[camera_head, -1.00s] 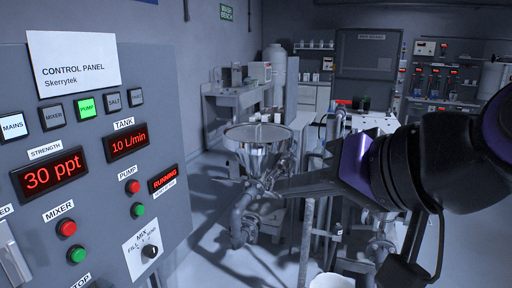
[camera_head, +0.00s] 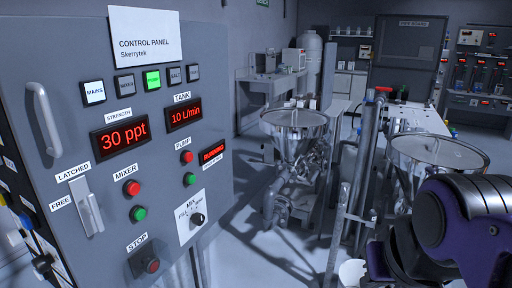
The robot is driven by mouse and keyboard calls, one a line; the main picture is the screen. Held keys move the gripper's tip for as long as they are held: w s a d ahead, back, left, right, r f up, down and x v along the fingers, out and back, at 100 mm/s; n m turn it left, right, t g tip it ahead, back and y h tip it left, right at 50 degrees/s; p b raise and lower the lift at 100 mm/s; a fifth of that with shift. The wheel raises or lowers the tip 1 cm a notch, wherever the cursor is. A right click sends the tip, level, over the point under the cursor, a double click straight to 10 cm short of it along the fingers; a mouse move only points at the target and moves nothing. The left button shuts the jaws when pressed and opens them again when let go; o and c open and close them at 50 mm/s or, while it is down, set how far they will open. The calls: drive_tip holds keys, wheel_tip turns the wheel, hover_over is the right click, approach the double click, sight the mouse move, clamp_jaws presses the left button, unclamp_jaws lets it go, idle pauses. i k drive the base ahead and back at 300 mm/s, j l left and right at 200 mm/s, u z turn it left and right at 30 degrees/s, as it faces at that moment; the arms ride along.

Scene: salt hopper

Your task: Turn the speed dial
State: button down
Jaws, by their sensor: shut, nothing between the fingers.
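No dial labelled speed can be made out. The control panel (camera_head: 77,90) fills the left side. Its one visible dial is a black knob (camera_head: 197,219) on a white plate marked MIX and FILL. The strength display (camera_head: 122,136) reads 30 ppt, the tank display (camera_head: 184,113) reads 10 L/min, and a small red display (camera_head: 211,153) reads RUNNING. The green button lamp (camera_head: 152,80) is lit. My arm's dark and purple links are at the lower right, apart from the panel. My gripper's fingers do not show.
The panel has a door handle (camera_head: 45,118), a latch lever (camera_head: 89,207) and a stop button (camera_head: 151,265). A steel hopper (camera_head: 295,125) and a second hopper (camera_head: 440,150) stand right of it, with pipes between. Some floor is clear beside the panel.

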sight(42, 263)
drive_tip(key=k+j+z, duration=0.1)
drive_tip(key=j, duration=0.5)
drive_tip(key=k+j+z, duration=0.1)
drive_tip(key=k+j, duration=0.15)
drive_tip(key=j, duration=0.35)
drive_tip(key=k+j+z, duration=0.1)
drive_tip(key=j, duration=0.45)
drive_tip(key=k+j, duration=0.3)
drive_tip(key=j, duration=0.25)
drive_tip(key=k+j+z, duration=0.15)
drive_tip(key=j, duration=0.4)
drive_tip(key=k+j+z, duration=0.1)
drive_tip(key=k+j, duration=0.2)
drive_tip(key=j, duration=0.25)
drive_tip(key=k+j+z, duration=0.1)
drive_tip(key=k+j, duration=0.2)
drive_tip(key=j, duration=0.2)
drive_tip(key=k+j+z, duration=0.1)
drive_tip(key=k+j, duration=0.15)
drive_tip(key=j, duration=0.25)
